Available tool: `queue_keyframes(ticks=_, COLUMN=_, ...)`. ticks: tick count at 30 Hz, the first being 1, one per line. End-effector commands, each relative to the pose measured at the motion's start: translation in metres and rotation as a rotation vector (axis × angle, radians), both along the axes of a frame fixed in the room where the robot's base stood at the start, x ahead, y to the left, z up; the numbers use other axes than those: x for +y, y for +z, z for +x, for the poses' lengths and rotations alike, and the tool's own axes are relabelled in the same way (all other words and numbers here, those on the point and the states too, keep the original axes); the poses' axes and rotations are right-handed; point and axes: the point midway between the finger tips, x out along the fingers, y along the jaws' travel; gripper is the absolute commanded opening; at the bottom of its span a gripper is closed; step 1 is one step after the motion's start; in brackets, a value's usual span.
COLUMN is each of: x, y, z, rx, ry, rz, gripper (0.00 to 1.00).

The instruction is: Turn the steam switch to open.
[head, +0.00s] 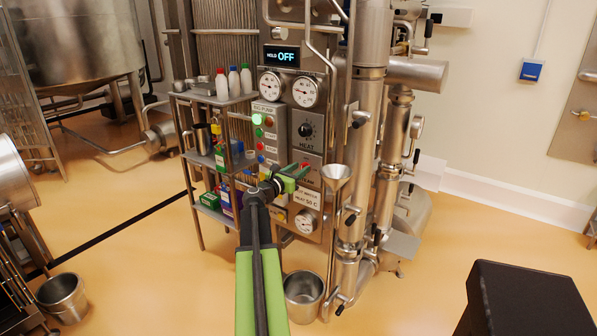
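The steel control panel (282,142) stands at the middle of the head view. My gripper (296,176) is in front of its lower half, below the black HEAT knob (307,130). A small red part shows beside its green tip. I cannot tell whether the fingers are open or shut, or whether they touch the panel. I cannot make out a label reading steam; the steam switch may be hidden behind my gripper. The display (282,56) reads HOLD OFF. A green lamp (257,119) is lit at the panel's left.
A shelf rack (190,97) with bottles and boxes stands left of the panel. A steel funnel (336,176) and vertical pipes (366,120) are close on the right. A steel bucket (303,296) is on the floor below. A black block (530,295) stands front right.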

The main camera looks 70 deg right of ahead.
Motion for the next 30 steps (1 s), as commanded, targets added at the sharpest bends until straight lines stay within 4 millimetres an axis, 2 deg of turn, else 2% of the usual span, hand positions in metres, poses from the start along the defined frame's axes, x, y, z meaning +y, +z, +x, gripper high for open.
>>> queue_keyframes(ticks=7, x=-0.001, y=0.000, z=-0.001, rx=0.000, ry=-0.001, rz=0.000, gripper=0.36)
queue_keyframes(ticks=15, x=-0.001, y=0.000, z=-0.001, rx=0.000, ry=-0.001, rz=0.000, gripper=0.01)
queue_keyframes(ticks=21, x=-0.001, y=0.000, z=-0.001, rx=0.000, ry=0.000, rz=0.000, gripper=0.00)
queue_keyframes(ticks=22, x=0.012, y=0.000, z=-0.001, rx=0.000, ry=0.002, rz=0.000, gripper=0.00)
queue_keyframes(ticks=24, x=0.004, y=0.000, z=0.000, rx=-0.002, ry=0.001, rz=-0.001, gripper=0.00)
queue_keyframes(ticks=30, x=0.001, y=0.000, z=0.002, rx=-0.035, ry=0.003, rz=-0.010, gripper=0.00)
